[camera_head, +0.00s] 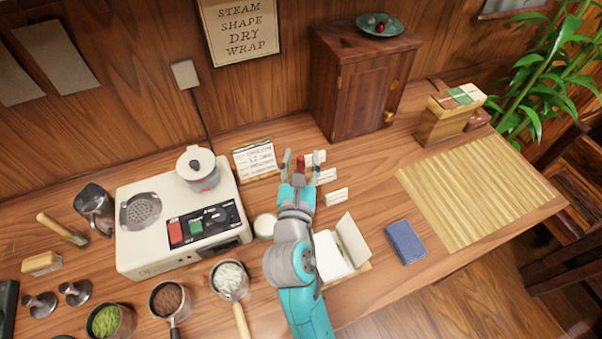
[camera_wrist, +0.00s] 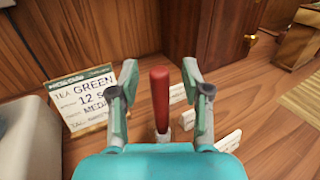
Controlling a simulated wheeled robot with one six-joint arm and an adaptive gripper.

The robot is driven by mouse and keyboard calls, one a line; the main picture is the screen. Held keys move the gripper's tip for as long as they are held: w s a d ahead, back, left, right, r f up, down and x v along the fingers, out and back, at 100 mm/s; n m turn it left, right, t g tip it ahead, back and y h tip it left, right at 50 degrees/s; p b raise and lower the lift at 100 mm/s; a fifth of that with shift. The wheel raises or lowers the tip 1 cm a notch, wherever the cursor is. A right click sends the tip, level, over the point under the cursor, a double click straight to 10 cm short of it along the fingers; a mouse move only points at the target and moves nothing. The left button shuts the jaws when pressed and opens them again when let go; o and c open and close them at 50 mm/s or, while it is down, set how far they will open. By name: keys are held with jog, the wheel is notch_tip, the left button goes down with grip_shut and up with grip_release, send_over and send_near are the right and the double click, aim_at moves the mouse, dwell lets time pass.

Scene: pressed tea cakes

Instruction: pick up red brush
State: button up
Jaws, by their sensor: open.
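The red brush shows as an upright red handle (camera_wrist: 160,98) in the wrist view, with a pale metal-looking part below it. In the head view its red top (camera_head: 301,164) shows at the end of my arm. My gripper (camera_head: 299,158) is open, with one finger on each side of the red handle. In the wrist view my gripper (camera_wrist: 156,80) has visible gaps between the handle and both fingers. The brush's lower end is hidden behind my gripper's body.
A tea card (camera_head: 255,160) stands just left of the gripper. Small white label cards (camera_head: 336,196) stand to its right. A steamer machine (camera_head: 180,225) is at left, a wooden cabinet (camera_head: 350,90) behind. A blue book (camera_head: 405,242) and slatted mat (camera_head: 480,190) lie right.

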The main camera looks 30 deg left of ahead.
jog(key=shift+c, duration=0.2)
grip_shut()
jog(key=shift+r, duration=0.1)
